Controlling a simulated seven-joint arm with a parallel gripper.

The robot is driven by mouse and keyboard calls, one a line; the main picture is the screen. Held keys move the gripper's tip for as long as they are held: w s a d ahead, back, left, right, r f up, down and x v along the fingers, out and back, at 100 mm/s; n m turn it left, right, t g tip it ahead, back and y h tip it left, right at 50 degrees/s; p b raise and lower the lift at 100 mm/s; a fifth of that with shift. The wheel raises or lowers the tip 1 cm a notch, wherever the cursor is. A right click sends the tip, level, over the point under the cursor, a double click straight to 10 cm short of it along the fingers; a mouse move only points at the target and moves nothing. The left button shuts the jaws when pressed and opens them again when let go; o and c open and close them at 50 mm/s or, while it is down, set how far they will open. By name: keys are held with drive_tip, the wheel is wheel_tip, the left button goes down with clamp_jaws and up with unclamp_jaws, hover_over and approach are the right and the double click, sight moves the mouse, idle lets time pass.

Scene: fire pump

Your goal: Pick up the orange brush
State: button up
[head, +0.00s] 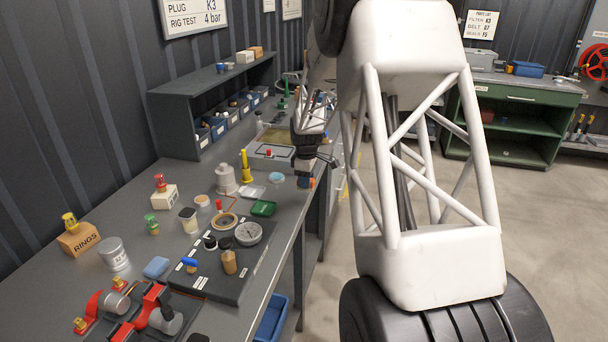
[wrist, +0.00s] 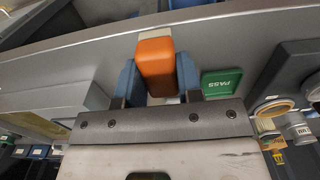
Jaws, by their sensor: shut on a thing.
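My gripper (wrist: 157,82) has blue fingers, one on each side of the orange brush (wrist: 155,62), and is shut on it. The brush shows as an orange block with a pale part behind it. In the head view my gripper (head: 306,181) is at the right edge of the bench, and a small bit of the orange brush (head: 312,183) shows beside the fingers. The rest of the brush is hidden there. I cannot tell whether it touches the bench top.
The grey bench (head: 135,205) holds a green PASS tray (head: 263,208), a blue round dish (head: 277,177), a yellow-handled tool (head: 245,168) and a dark board with a gauge (head: 248,233). A shelf with blue bins (head: 219,128) stands behind. Open floor lies to the right.

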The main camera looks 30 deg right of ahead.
drive_tip(key=shift+s+a+r, duration=0.1)
drive_tip(key=shift+s+a, duration=0.25)
drive_tip(key=shift+s, duration=0.55)
drive_tip(key=shift+s+a+r, duration=0.1)
drive_tip(key=shift+s+a, duration=0.3)
drive_tip(key=shift+s, duration=0.55)
drive_tip(key=shift+s+a+r, duration=0.1)
drive_tip(key=shift+s+a, duration=0.25)
drive_tip(key=shift+s, duration=0.55)
